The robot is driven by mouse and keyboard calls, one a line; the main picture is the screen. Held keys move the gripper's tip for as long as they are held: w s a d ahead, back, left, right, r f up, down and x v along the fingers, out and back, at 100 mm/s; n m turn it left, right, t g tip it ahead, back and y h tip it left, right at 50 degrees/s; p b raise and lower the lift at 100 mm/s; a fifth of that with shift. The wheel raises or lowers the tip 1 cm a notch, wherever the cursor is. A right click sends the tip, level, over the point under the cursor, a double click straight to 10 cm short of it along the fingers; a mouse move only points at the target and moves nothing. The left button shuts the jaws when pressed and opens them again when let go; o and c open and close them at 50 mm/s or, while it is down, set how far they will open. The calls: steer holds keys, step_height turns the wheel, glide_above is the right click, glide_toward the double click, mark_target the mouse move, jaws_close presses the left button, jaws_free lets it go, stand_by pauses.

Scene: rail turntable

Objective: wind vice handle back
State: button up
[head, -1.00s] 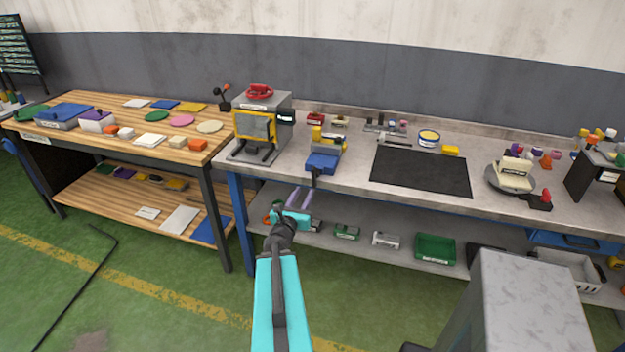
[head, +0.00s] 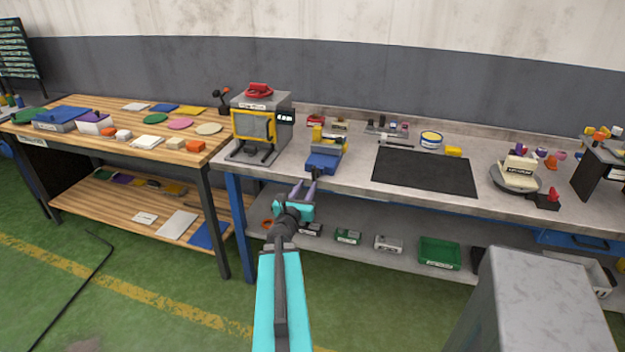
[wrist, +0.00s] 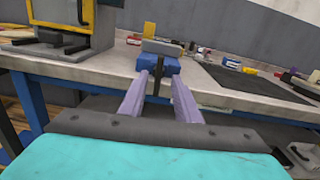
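The vice (head: 322,161) has a blue body and stands at the front edge of the grey bench. It also shows in the wrist view (wrist: 160,63), straight ahead. Its dark handle (wrist: 156,83) hangs upright at the vice's front, partly below the bench edge. My gripper (head: 304,185) is open, with two purple fingers in front of and slightly below the vice. In the wrist view the handle appears in the gap between the fingertips (wrist: 160,77). I cannot tell whether the fingers reach around it or stop short of it. Nothing is held.
A grey machine with a yellow frame (head: 234,126) stands left of the vice. A black mat (head: 425,172) lies to the right. The lower shelf (head: 365,249) holds several small bins under my gripper. A wooden table (head: 120,143) stands at the left.

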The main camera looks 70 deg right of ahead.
mark_target(313, 175)
steer(key=d, duration=0.2)
steer(key=shift+w+d, duration=0.1)
steer(key=shift+d, duration=0.25)
steer(key=shift+w+d+p, duration=0.15)
steer(key=shift+d+p, duration=1.2)
steer(key=shift+d, duration=2)
steer(key=shift+c, duration=0.5)
